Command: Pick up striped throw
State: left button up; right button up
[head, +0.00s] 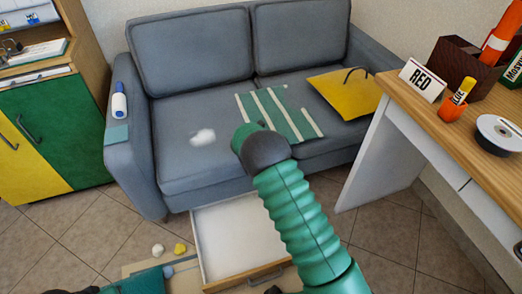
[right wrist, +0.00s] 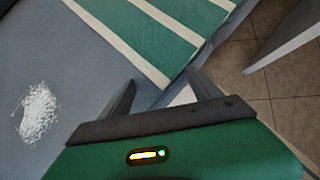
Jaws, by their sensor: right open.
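The striped throw (head: 278,112), green with pale stripes, lies flat on the seat of the grey sofa (head: 190,110). My right arm reaches over the sofa's front, and its end covers the throw's near left part. In the right wrist view, the throw (right wrist: 165,30) lies beyond my right gripper (right wrist: 160,88). The right gripper's dark fingers are apart, with the throw's near edge and grey sofa around them and nothing held. A green part of my left arm shows at the lower left of the head view; its fingers cannot be made out.
A yellow bag (head: 345,92) lies right of the throw, and a white patch (head: 203,137) to its left. A wooden desk (head: 430,110) stands at the right. An open drawer (head: 235,235) juts out below the sofa.

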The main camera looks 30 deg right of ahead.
jog(key=shift+c, duration=0.2)
grip_shut()
dwell(1.0)
